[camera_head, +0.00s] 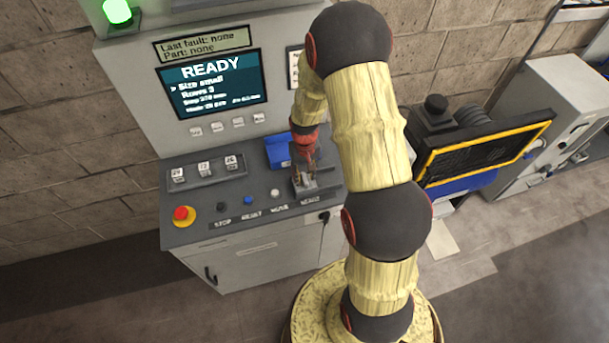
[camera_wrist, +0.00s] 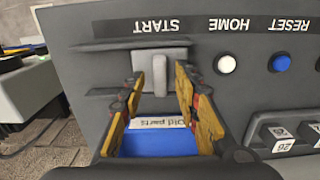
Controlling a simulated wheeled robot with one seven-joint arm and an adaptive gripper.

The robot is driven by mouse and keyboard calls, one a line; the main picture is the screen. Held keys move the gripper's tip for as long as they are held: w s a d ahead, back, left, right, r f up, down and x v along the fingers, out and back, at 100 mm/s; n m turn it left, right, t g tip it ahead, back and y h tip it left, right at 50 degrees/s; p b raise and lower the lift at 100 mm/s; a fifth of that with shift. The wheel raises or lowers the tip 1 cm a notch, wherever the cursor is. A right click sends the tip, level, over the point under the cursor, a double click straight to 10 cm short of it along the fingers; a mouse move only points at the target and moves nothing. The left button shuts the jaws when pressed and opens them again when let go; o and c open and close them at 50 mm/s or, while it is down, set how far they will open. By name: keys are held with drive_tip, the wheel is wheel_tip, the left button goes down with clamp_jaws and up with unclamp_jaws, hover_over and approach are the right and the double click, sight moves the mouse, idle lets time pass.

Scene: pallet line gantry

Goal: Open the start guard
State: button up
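The start guard (camera_wrist: 160,57) is a grey cover with a raised upright tab, set in the dark panel beside the START label, which appears upside down in the wrist view. My gripper (camera_wrist: 158,88) is open, with its two yellow fingers apart at either side of the tab's near end. I cannot tell whether they touch it. In the head view my gripper (camera_head: 304,165) points down over the guard (camera_head: 316,186) at the right end of the console. My gripper hides part of the guard there. The guard looks shut, with no start button visible.
A white HOME button (camera_wrist: 227,64) and a blue RESET button (camera_wrist: 281,62) sit beside the guard. A blue bin (camera_head: 280,151) labelled "Old parts" is close behind my gripper. A red emergency stop (camera_head: 182,214) stands at the console's left. The screen (camera_head: 212,84) reads READY.

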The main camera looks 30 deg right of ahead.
drive_tip(key=shift+f, duration=0.2)
drive_tip(key=shift+c, duration=0.5)
clamp_jaws()
idle(0.4)
